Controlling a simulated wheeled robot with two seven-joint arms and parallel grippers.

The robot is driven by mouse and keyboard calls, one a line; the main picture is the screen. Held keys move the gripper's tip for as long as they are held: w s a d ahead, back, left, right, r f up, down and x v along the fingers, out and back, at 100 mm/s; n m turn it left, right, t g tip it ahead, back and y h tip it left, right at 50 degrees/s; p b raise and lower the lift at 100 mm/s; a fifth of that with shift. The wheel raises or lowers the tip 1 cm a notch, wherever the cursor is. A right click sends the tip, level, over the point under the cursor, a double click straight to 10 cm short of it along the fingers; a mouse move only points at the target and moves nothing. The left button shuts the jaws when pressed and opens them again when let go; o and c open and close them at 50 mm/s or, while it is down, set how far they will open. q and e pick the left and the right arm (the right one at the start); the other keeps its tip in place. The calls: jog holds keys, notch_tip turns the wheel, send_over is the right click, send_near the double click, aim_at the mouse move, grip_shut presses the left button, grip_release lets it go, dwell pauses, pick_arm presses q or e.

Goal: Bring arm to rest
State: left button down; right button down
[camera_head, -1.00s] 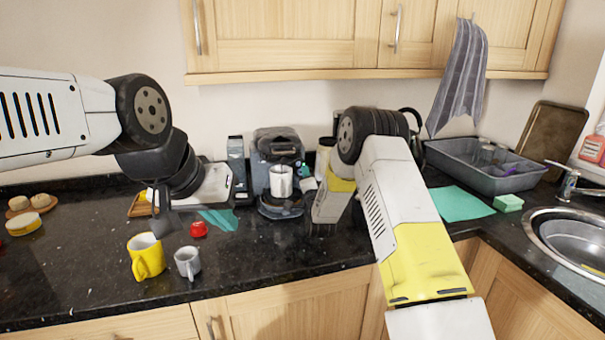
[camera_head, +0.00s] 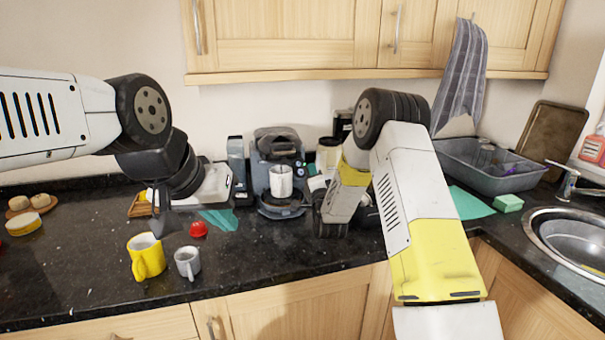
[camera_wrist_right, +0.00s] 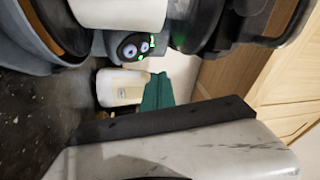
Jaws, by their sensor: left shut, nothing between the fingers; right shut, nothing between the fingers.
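My right arm reaches up from the bottom right in the head view and bends down at a black joint. My right gripper (camera_head: 328,224) is at its lower end, low over the counter right of the coffee machine (camera_head: 278,160); its fingertips are hard to make out. It is shut and empty. My left arm comes in from the left, and my left gripper (camera_head: 160,213) hangs above the counter behind the yellow mug (camera_head: 147,258). It is shut and empty. In the right wrist view the coffee machine (camera_wrist_right: 135,46) appears sideways and close, with a pale container (camera_wrist_right: 120,88) beyond.
A grey mug (camera_head: 187,262) and a red object (camera_head: 199,229) are near the yellow mug. A white mug (camera_head: 281,181) is in the coffee machine. A grey basin (camera_head: 490,165), green cloth (camera_head: 468,203) and sink (camera_head: 575,240) are right. The front middle counter is clear.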

jog(key=s+d+r+n+g, duration=0.65)
jog(key=s+r, duration=0.45)
jog(key=r, duration=0.2)
jog(key=s+d+n+g, duration=0.3)
jog(key=s, duration=1.4)
jog(key=s+d+f+n+g+h, duration=0.1)
jog(key=s+d+n+g, duration=0.2)
jog(key=s, duration=1.4)
jog(key=shift+d+f+n+g, duration=0.2)
jog(key=shift+d+n+g, duration=0.15)
jog(key=shift+d+g, duration=0.15)
